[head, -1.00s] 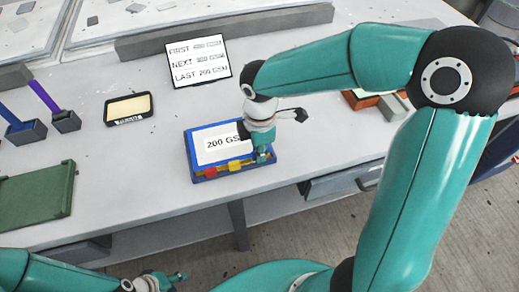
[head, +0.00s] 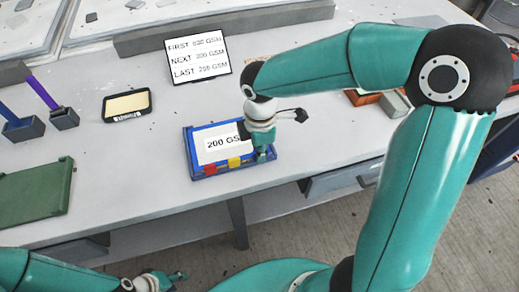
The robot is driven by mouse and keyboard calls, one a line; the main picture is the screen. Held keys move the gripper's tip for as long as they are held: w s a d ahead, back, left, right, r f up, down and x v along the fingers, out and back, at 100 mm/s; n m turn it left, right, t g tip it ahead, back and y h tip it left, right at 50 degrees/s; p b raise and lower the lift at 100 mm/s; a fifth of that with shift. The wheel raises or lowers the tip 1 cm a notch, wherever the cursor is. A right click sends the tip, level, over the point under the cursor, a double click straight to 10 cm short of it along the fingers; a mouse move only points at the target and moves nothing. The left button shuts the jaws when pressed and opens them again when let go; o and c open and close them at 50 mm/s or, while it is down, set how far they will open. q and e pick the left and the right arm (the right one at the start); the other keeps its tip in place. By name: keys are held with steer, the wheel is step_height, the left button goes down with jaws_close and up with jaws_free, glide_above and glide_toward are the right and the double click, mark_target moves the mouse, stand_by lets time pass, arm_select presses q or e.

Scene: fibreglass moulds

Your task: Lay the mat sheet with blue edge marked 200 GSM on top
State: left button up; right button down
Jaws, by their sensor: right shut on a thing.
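The mat sheet (head: 212,146) has a white face marked "200 GS", with the rest of the marking hidden, and a blue edge. It lies flat at the blue tray (head: 205,177), over red and yellow tabs that show at the front. I cannot tell whether it touches what is under it. My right gripper (head: 262,154) is at the sheet's right end, shut on it, and hides that end. My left gripper (head: 178,277) is low at the bottom edge, away from the tray; its fingers are too small to read.
A sign (head: 198,60) reading FIRST, NEXT, LAST 200 GSM stands behind the tray. A dark-rimmed scale-like pad (head: 127,104), a green board (head: 38,190) and small grey holders (head: 65,118) are at left. Orange and grey blocks (head: 393,104) lie behind my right arm.

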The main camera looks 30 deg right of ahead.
stand_by(0.3)
steer(key=c, duration=1.1)
jaws_free()
steer(key=shift+c, duration=0.2)
steer(key=shift+r, duration=0.15)
step_height(320, 180, up, 12)
steer(key=shift+s+f, duration=0.1)
steer(key=shift+f, duration=0.1)
